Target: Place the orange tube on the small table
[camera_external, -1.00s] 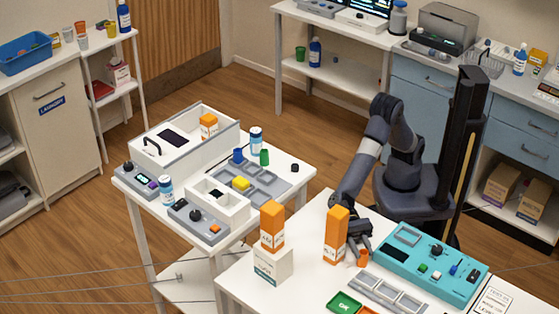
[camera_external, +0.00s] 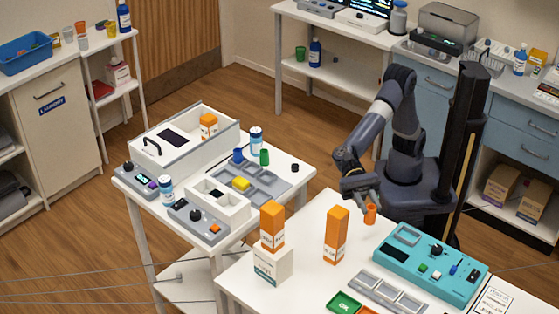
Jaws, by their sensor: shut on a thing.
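The orange tube (camera_external: 370,214) is a small orange cylinder held in my gripper (camera_external: 369,203), above the right part of the front white table (camera_external: 312,280). My gripper is shut on it, and its fingers hide part of the tube. The tube looks roughly upright and clear of the tabletop. Two white tables stand close together: the front one and a smaller-looking one (camera_external: 297,170) to the left behind it, loaded with devices. I cannot tell which of them is the small table.
Tall orange boxes (camera_external: 337,236) stand on the front table, one of them (camera_external: 272,225) on a white carton (camera_external: 272,264). A teal panel (camera_external: 432,262) and a grey tray (camera_external: 388,292) lie at right. The left table holds an open white bin (camera_external: 215,157), a grey tray (camera_external: 265,187) and bottles.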

